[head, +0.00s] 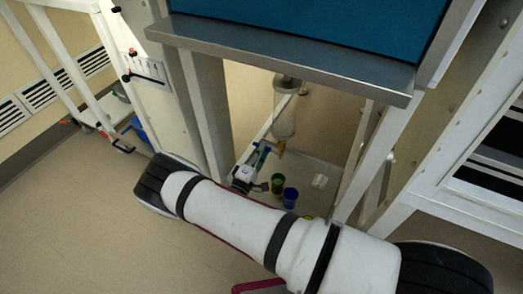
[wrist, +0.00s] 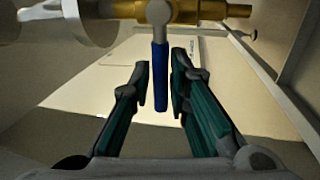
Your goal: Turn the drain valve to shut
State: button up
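The drain valve shows at the top of the wrist view, with a brass body (wrist: 213,10) lying crosswise. Its blue lever handle (wrist: 160,78) hangs straight down in the picture from a grey pivot. My gripper (wrist: 161,80) is open, its two dark and teal fingers on either side of the lever, with the right finger closer to it. I cannot tell whether either finger touches it. In the head view my gripper (head: 267,170) is low under the cabinet, beside the brass outlet (head: 282,148) below a clear vessel (head: 284,112). The lever is not clear there.
A green cup (head: 277,183) and a blue cup (head: 290,197) stand on the low shelf (head: 322,168), close to my gripper. A small white object (head: 319,181) lies to their right. White frame posts (head: 203,115) and the cabinet's steel ledge (head: 290,57) bound the space.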

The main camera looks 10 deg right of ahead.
jog(key=shift+o, duration=0.6)
jog(key=v, duration=1.2)
jog(key=shift+w, duration=0.1)
